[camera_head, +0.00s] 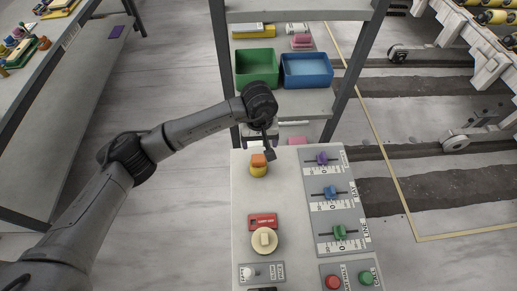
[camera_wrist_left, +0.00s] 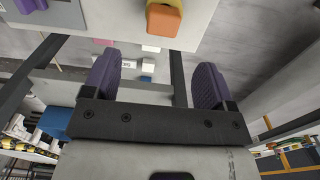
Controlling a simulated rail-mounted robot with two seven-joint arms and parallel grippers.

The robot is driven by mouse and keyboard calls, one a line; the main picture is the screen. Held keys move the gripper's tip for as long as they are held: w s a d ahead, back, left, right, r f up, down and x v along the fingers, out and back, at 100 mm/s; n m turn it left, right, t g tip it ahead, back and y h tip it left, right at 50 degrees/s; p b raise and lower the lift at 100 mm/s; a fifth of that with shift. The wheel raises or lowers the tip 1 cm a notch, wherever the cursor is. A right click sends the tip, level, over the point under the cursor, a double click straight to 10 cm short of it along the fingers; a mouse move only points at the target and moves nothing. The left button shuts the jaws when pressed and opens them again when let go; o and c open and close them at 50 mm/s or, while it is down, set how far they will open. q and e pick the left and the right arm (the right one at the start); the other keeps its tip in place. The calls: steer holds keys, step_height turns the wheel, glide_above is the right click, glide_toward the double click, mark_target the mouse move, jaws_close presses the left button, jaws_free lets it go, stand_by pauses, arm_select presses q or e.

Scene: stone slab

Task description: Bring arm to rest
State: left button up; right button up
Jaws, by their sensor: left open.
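My left arm comes in from the left in the head view and reaches to the far end of the stone slab (camera_head: 246,200). My left gripper (camera_head: 267,150) is above the slab's far end, close to an orange block (camera_head: 258,160) on a yellow round piece (camera_head: 259,171). In the left wrist view the two purple-padded fingers of my left gripper (camera_wrist_left: 157,85) stand wide apart with nothing between them. The orange block (camera_wrist_left: 163,20) shows beyond the fingertips at the top. My right gripper is not in view.
The slab carries a panel of purple, blue and green sliders (camera_head: 330,192), a red label block (camera_head: 263,221), a cream knob (camera_head: 264,239), and red (camera_head: 332,282) and green (camera_head: 366,278) buttons. Behind it a shelf holds a green bin (camera_head: 256,68) and a blue bin (camera_head: 307,70).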

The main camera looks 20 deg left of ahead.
arm_select(q)
steer(key=shift+d+r, duration=0.1)
steer(key=shift+r, duration=1.15)
steer(key=shift+n, duration=0.3)
